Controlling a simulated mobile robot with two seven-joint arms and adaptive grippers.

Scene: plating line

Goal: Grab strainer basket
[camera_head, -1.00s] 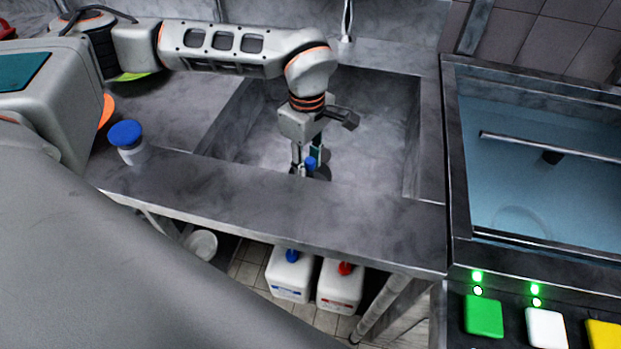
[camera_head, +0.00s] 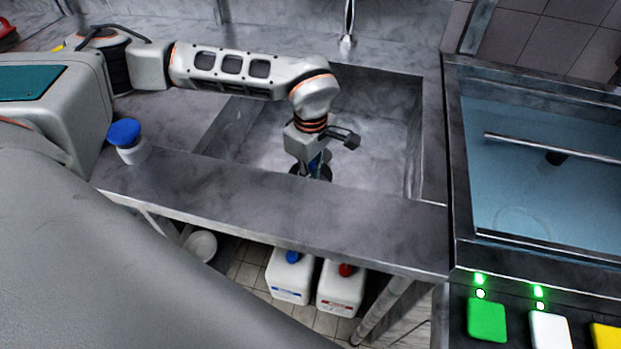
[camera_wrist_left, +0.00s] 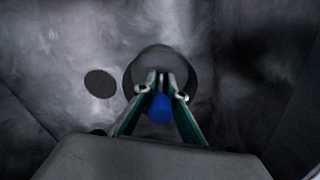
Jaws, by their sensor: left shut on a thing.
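The strainer basket is a dark round piece with a blue knob, in the steel sink (camera_head: 385,150). Its dark rim (camera_head: 326,174) shows around my left gripper (camera_head: 314,168) in the head view. In the left wrist view, the basket's grey disc (camera_wrist_left: 160,62) lies beyond the fingertips. The blue knob (camera_wrist_left: 160,108) sits between the two fingers of my left gripper (camera_wrist_left: 160,92), which are shut on it. A smaller dark round spot (camera_wrist_left: 100,83), perhaps the drain hole, lies left of the disc. I cannot tell whether the basket touches the sink floor. My right gripper is not in view.
A white jar with a blue lid (camera_head: 126,140) stands on the counter left of the sink. The faucet (camera_head: 347,25) rises behind it. A water-filled tank (camera_head: 550,170) is at the right. The counter's front strip (camera_head: 270,205) is clear, with white jugs (camera_head: 290,278) below.

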